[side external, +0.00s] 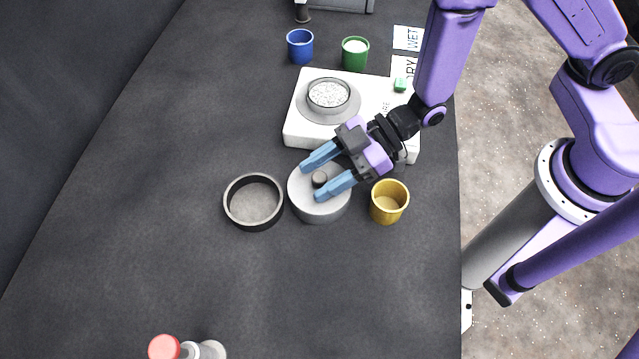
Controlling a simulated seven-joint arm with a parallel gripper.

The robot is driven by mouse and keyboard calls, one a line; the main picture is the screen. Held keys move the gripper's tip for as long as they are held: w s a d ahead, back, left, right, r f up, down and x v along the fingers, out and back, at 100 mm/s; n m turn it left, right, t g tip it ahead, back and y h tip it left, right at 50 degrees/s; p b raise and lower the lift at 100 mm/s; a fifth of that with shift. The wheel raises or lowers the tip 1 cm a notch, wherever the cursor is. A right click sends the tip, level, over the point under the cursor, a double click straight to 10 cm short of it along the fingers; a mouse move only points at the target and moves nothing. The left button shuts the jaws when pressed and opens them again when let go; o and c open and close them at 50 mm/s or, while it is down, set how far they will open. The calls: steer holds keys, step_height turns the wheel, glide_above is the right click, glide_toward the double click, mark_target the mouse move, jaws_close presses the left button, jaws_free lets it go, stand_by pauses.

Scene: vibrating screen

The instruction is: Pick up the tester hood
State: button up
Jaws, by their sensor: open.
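The tester hood appears to be the round grey lid (322,209) with a dark knob (319,179) on top. It rests on the dark table, in front of the white machine. My gripper (311,181) is over the hood from the right, its two blue fingers apart on either side of the knob. The fingers hide part of the hood's top. I cannot tell whether they touch the knob.
A black-rimmed round pan (254,223) stands left of the hood, a yellow cup (389,203) close on its right. The white machine (300,135) carries a dish of pale grains (329,93). Blue (300,46) and green (355,53) cups stand behind. The front table is mostly clear, with a red-capped bottle (164,347).

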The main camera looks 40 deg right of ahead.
steer(key=shift+a+f, duration=0.15)
steer(key=shift+a, duration=0.15)
jaws_close()
